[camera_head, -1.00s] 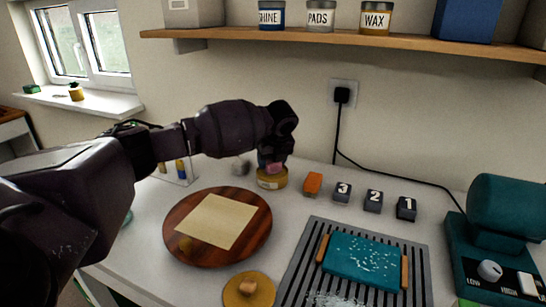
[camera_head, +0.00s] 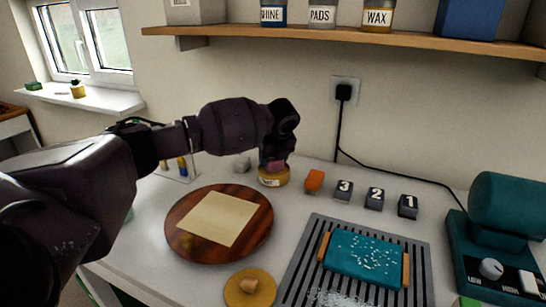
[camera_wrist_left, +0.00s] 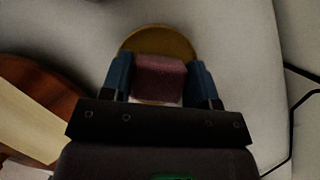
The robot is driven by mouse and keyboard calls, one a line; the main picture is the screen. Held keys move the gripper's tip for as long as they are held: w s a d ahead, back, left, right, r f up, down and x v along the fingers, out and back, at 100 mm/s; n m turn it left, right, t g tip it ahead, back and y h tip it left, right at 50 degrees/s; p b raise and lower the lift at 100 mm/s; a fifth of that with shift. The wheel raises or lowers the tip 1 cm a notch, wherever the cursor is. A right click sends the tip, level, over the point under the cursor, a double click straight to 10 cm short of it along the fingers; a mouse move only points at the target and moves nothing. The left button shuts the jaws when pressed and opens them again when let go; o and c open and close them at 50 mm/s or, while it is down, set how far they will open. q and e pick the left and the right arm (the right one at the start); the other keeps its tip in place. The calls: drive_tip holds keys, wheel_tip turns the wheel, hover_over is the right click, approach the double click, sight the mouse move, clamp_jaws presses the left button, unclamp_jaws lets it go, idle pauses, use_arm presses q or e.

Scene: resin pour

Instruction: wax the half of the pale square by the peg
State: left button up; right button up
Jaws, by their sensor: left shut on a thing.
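The pale square (camera_head: 216,218) lies flat on a round dark wooden board (camera_head: 254,245). A small brownish-yellow knob, likely the peg (camera_head: 187,241), shows faintly at the square's near left corner. My left gripper (camera_head: 274,160) is shut on a dull pink block (camera_head: 275,166), beyond the board to the right. In the left wrist view the pink block (camera_wrist_left: 160,78) sits between the two blue fingers, over a round golden tin (camera_wrist_left: 160,40). The tin (camera_head: 273,180) has a pale label in the head view. I cannot tell whether the block touches its contents. My right gripper is out of view.
A round yellow lid with a knob (camera_head: 250,288) lies in front of the board. An orange block (camera_head: 314,181) and numbered blocks stand to the right. A teal machine (camera_head: 500,235) stands far right.

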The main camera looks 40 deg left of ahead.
use_arm(q)
drive_tip(key=shift+f, duration=0.2)
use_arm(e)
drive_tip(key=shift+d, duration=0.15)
use_arm(q)
drive_tip(key=shift+f, duration=0.25)
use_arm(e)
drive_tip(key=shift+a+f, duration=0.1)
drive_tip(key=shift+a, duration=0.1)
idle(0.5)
use_arm(q)
drive_tip(key=shift+r+p, duration=0.65)
drive_tip(key=shift+r, duration=0.8)
drive_tip(key=shift+r+p, duration=1.25)
drive_tip(key=shift+r, duration=0.95)
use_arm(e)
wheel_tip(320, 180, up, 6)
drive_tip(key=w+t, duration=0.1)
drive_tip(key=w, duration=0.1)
use_arm(q)
drive_tip(key=shift+f, duration=0.1)
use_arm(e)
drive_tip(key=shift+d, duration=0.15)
